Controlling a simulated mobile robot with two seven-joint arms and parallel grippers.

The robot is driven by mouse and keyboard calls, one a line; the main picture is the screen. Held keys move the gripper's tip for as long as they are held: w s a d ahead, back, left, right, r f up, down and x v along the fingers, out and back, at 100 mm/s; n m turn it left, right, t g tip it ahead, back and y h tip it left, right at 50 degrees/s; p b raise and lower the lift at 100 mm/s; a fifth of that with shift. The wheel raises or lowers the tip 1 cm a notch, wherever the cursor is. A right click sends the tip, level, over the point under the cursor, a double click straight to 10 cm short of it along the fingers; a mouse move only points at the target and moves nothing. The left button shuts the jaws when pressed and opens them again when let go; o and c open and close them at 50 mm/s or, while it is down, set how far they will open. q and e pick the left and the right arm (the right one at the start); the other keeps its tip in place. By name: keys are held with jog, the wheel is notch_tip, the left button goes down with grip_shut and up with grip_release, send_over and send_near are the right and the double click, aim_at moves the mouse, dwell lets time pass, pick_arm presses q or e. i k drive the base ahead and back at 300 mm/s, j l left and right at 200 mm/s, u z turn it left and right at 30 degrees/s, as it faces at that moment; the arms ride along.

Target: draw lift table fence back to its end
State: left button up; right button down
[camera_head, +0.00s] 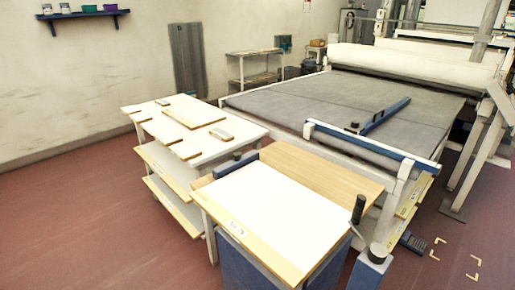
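The lift table (328,173) stands in front of me, with a light wood top, a white panel (275,205) on it and a blue base (237,265). A short blue bar (235,166) with a dark knob (237,155) lies at its far left edge; it looks like the fence, but I cannot tell for certain. The panel hides part of the top. Neither of my grippers is in view.
A white table (222,151) with boards stands left. A large grey bed (310,93) lies behind, with a blue bar (388,114) across it. A black upright handle (358,208) and a post (372,268) stand at the front right. Red floor is clear at left.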

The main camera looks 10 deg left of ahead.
aim_at(239, 161)
jog(key=i+j+z, duration=0.1)
jog(key=j+z, duration=0.25)
jog(key=j, duration=0.3)
jog(key=j+z, duration=0.35)
jog(key=j, duration=0.3)
jog(key=i, duration=0.05)
